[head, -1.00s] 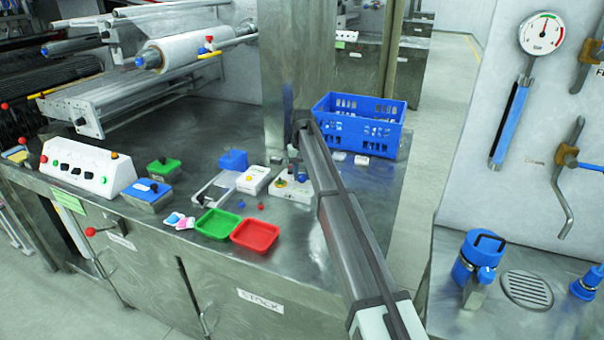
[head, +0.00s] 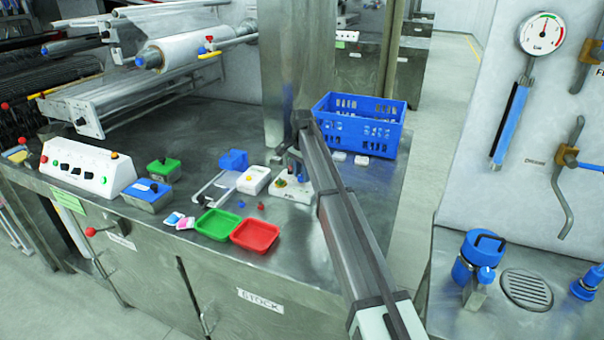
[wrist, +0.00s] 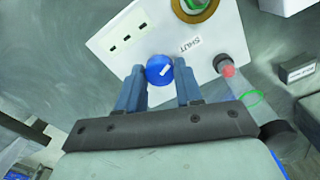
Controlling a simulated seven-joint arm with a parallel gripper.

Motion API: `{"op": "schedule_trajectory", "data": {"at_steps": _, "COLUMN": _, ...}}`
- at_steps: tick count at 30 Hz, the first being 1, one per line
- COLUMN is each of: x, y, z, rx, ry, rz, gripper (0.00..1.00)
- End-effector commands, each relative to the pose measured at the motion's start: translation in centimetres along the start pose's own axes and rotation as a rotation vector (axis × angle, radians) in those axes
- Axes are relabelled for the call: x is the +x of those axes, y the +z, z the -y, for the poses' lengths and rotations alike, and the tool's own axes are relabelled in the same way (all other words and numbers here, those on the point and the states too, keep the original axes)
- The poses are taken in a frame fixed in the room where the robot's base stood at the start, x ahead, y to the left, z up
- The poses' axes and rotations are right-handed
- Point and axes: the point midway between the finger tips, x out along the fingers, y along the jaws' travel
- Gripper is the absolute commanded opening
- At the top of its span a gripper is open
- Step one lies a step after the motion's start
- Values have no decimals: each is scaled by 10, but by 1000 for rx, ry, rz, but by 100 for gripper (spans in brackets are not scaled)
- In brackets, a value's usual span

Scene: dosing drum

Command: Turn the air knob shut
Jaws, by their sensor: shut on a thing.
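The air knob (wrist: 159,69) is a round blue knob with a short white mark on top, slanting up to the right in the wrist view. It sits on a white panel (wrist: 217,20), which carries a SHUT label (wrist: 190,46) to the knob's right. My gripper (wrist: 158,76) has one finger on each side of the knob and is shut on it. In the head view my gripper (head: 284,160) is over the back of the white panel (head: 291,194), and the knob is hidden behind it.
A clear tube (wrist: 243,96) with a red and a green mark stands close beside my right finger in the wrist view. A blue crate (head: 358,125) is behind and right. Green (head: 217,224) and red (head: 255,235) trays lie in front.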

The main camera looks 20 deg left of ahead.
Motion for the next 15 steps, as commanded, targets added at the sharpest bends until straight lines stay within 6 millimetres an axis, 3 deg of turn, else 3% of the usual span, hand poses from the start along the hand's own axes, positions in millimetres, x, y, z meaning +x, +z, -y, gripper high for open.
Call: {"op": "schedule_trajectory", "data": {"at_steps": 15, "x": 0, "y": 0, "z": 0, "rx": 270, "ry": 0, "rz": -1, "gripper": 5}}
